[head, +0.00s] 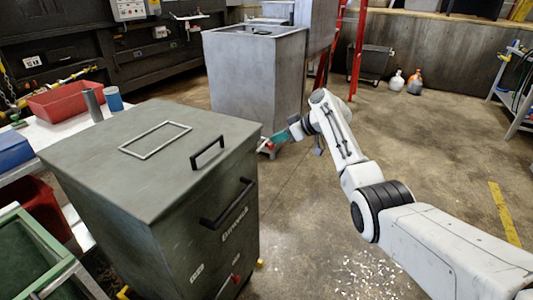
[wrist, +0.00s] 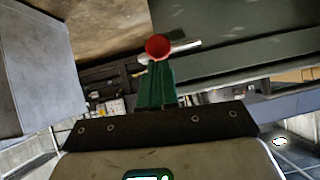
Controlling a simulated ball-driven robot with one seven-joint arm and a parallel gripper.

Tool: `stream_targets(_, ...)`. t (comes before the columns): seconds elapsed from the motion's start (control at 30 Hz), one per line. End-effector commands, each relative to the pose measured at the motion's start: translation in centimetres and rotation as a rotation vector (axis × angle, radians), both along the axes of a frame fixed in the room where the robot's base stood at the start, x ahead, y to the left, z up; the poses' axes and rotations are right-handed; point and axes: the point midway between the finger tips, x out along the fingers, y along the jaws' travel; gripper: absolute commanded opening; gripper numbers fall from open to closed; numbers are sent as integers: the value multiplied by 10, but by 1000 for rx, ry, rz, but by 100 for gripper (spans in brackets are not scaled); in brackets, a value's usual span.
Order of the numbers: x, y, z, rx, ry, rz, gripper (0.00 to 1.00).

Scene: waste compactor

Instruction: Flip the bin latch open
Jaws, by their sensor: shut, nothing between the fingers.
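The dark green-grey bin (head: 95,175) stands at the left in the head view, its lid down. My gripper (head: 271,142), with green fingers, is just beyond the bin's right rear lid corner. In the wrist view my gripper (wrist: 157,72) has its fingers together with nothing between them. A round red knob (wrist: 158,47) on a thin metal lever (wrist: 186,46) appears right at the fingertips; I take it for the latch. Whether the fingers touch it I cannot tell. A dark green surface (wrist: 250,55), apparently the bin's side, lies behind the lever.
A grey metal bin (head: 255,85) stands beyond the green bin. A table with a red tray (head: 66,101) and a blue cup (head: 113,99) is at the left. A black handle (head: 228,204) juts from the green bin's front. Concrete floor (head: 410,165) is open at the right.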

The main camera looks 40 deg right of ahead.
Motion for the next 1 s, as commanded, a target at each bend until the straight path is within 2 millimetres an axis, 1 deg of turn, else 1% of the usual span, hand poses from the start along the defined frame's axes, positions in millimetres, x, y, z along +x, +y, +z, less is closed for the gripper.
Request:
stream_targets(0.03, 0, 0, -5, -1, 0, 1, 0)
stream_targets(0.1, 0, 0, -6, -2, -1, -1, 0)
stream_targets(0.8, 0, -1, -6, -5, -1, -1, 0)
stream_targets(0.9, 1, 0, -3, -4, 0, -1, 0)
stream_targets(1.0, 4, 5, 7, -4, -2, 1, 0)
